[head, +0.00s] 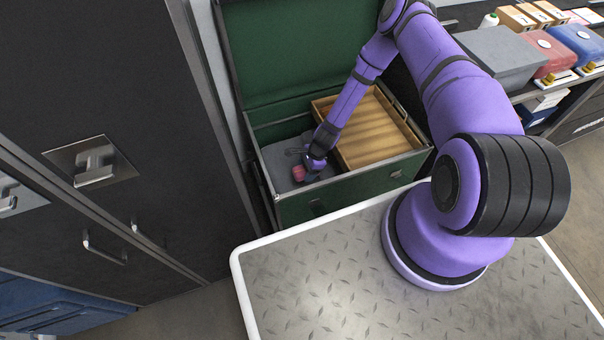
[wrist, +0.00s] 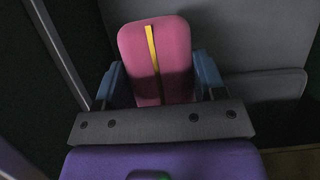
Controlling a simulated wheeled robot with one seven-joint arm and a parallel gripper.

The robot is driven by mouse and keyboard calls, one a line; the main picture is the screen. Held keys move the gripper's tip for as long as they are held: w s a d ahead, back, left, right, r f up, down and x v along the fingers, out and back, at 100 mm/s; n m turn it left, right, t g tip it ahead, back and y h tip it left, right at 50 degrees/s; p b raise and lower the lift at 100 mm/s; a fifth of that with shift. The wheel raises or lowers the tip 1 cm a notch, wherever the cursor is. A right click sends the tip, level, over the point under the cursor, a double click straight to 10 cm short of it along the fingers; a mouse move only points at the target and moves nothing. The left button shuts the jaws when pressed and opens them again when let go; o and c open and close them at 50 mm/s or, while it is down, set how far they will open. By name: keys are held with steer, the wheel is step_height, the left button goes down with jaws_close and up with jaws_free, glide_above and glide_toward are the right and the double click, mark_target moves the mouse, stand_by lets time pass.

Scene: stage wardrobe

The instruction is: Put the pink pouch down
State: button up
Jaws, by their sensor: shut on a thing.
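The pink pouch (wrist: 172,38) has a yellow strip down its middle and fills the space between my fingers in the wrist view. My gripper (wrist: 165,85) is shut on it, with a blue fingertip against each side. In the head view the pouch (head: 298,173) shows small and partly hidden at my gripper (head: 308,172), which reaches down inside the open green trunk (head: 350,196), over its grey left part. I cannot tell whether the pouch touches the surface under it.
A wooden slatted tray (head: 372,135) fills the trunk's right side. The raised green lid (head: 290,50) stands behind. A dark cabinet (head: 90,100) is close on the left. Boxes, including a red one (head: 548,55) and a blue one (head: 580,45), stand on a shelf at right.

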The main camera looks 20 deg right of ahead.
mark_target(303, 185)
step_height(303, 185, down, 8)
steer(key=shift+f, duration=0.1)
stand_by(0.4)
steer(key=shift+f, duration=0.15)
steer(key=o, duration=1)
steer(key=shift+c, duration=0.2)
steer(key=v, duration=1.2)
steer(key=shift+d, duration=0.1)
steer(key=shift+r, duration=0.25)
